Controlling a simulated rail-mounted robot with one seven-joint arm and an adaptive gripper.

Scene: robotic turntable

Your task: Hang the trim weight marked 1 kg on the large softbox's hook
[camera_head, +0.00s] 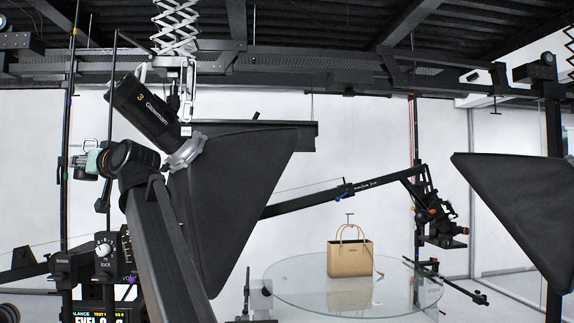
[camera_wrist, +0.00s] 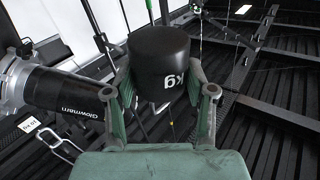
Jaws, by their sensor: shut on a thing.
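A black cylindrical weight (camera_wrist: 160,52) is between the two fingers of my gripper (camera_wrist: 165,97) in the wrist view. Its white marking reads "kg" upside down; the number is hidden. In the head view, part of my green gripper (camera_head: 92,162) shows left of the lamp; the weight is not clear there. The large black softbox (camera_head: 237,190) hangs on a lamp (camera_head: 152,112) marked 3 and Glowmann. The lamp (camera_wrist: 65,95) is also left of my gripper in the wrist view. A silver wire loop (camera_wrist: 55,143), perhaps the hook, shows below it, beside a small tag, apart from the weight.
A glass turntable (camera_head: 300,290) carries a tan handbag (camera_head: 349,258). A camera boom (camera_head: 330,195) reaches across behind the softbox. Another softbox (camera_head: 520,205) stands at right. Upright poles (camera_head: 68,130) stand at left, and rails (camera_head: 300,62) run overhead.

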